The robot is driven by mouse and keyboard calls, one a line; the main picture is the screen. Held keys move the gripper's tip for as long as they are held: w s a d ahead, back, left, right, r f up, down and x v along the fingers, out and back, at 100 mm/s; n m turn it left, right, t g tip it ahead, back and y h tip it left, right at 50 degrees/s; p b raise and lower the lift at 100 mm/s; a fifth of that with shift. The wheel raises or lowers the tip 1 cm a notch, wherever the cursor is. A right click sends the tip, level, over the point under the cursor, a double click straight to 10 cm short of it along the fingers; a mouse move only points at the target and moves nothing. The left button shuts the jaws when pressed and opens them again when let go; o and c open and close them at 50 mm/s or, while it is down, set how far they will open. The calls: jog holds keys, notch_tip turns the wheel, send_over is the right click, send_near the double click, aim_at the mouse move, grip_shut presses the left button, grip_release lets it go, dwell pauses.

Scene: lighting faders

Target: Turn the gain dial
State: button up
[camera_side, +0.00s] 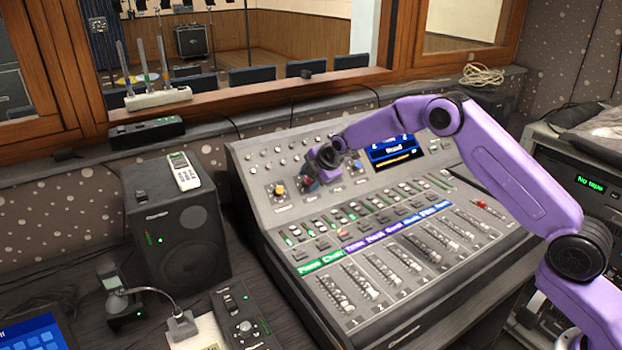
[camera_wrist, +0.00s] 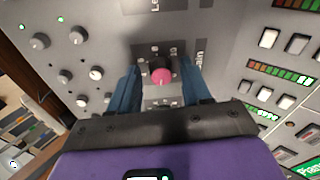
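A pink-red dial (camera_wrist: 161,75) sits on a dark square plate on the grey console panel in the wrist view. It also shows in the side view (camera_side: 308,181), partly behind my gripper. Its label is too small to read, so I cannot tell if it is the gain dial. My gripper (camera_wrist: 161,88) is open, with one blue finger left of the dial and one right of it. Gaps show between the fingers and the dial. In the side view, my gripper (camera_side: 313,172) is low over the upper panel.
A yellow dial (camera_side: 279,190) is left of the red one, and blue dials are to its right. Small grey knobs (camera_wrist: 76,37) lie left of my gripper. A lit screen (camera_side: 395,151) and rows of faders (camera_side: 405,258) share the console. A speaker (camera_side: 178,235) stands left.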

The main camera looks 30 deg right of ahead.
grip_shut()
jog(key=shift+m, duration=0.4)
jog(key=m, duration=0.3)
jog(key=shift+s, duration=0.1)
jog(key=m, duration=0.4)
jog(key=shift+a+f+m+t, duration=0.1)
jog(key=shift+m+t, duration=0.2)
jog(key=m, duration=0.6)
jog(key=shift+s+a+t, duration=0.1)
jog(key=shift+t, duration=0.3)
jog(key=m, duration=0.6)
jog(key=shift+m+t, duration=0.3)
jog(key=shift+m, duration=0.1)
